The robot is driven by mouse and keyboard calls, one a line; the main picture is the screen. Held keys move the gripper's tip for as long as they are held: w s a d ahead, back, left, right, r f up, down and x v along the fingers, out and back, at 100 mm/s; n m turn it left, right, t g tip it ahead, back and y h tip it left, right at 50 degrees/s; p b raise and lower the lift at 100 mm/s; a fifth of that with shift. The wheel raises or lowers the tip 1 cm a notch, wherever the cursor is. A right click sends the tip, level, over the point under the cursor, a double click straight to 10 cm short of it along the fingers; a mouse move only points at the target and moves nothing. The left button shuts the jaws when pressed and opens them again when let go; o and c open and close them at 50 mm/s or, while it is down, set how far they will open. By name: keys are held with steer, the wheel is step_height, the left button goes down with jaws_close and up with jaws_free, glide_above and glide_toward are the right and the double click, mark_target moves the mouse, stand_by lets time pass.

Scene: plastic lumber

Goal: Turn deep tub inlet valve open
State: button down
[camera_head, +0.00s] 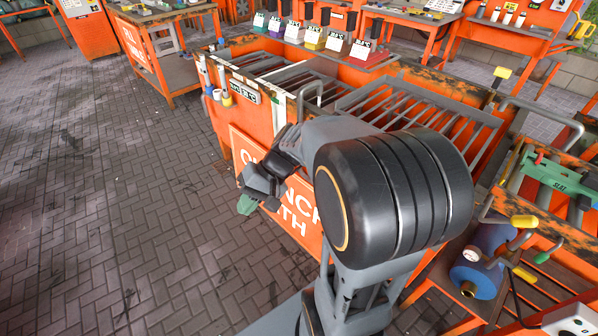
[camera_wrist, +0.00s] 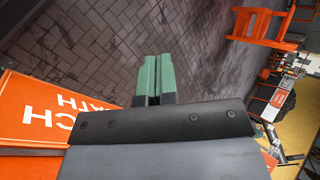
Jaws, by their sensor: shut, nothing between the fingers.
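My gripper (camera_head: 247,203) hangs in front of the orange quench bath tub (camera_head: 225,125), beside its white-lettered sign, over the paved floor. Its green fingers are together in the wrist view (camera_wrist: 153,75) and hold nothing. No valve is plainly marked as the deep tub inlet valve. A yellow handle (camera_head: 502,73) stands near the bath's far right corner, beside a bent grey pipe (camera_head: 545,110). Yellow grips (camera_head: 524,221) show by a blue cylinder (camera_head: 478,272) at the lower right. My arm hides part of the bath's front and right side.
Grey gratings (camera_head: 420,108) cover much of the bath. A green tool marked SEAL (camera_head: 560,178) lies on the right bench. An orange trolley (camera_head: 150,45) and benches stand behind. The paved floor (camera_head: 90,200) at the left is clear.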

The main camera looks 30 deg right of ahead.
steer(key=w+d+f+m+t+y+b, duration=0.5)
steer(key=w+d+f+t+y+b, duration=0.2)
steer(key=w+d+f+t+b, duration=0.3)
steer(key=w+d+f+m+t+h+b, duration=0.1)
steer(key=d+f+m+t+h+b, duration=0.1)
steer(key=d+f+t+h, duration=0.4)
steer(key=d+f+m+t+h+b, duration=0.1)
steer(key=d+m+t+h+b, duration=0.15)
steer(key=d, duration=0.65)
steer(key=w+d+f+m+t+h+b, duration=0.1)
steer(key=d+f+m+t+h+b, duration=0.25)
steer(key=d+t, duration=0.3)
steer(key=d+b+x, duration=0.1)
steer(key=x, duration=0.7)
steer(key=shift+w+a+g+y, duration=0.3)
steer(key=shift+w+g, duration=0.1)
steer(key=shift+w, duration=0.15)
steer(key=shift+d, duration=0.1)
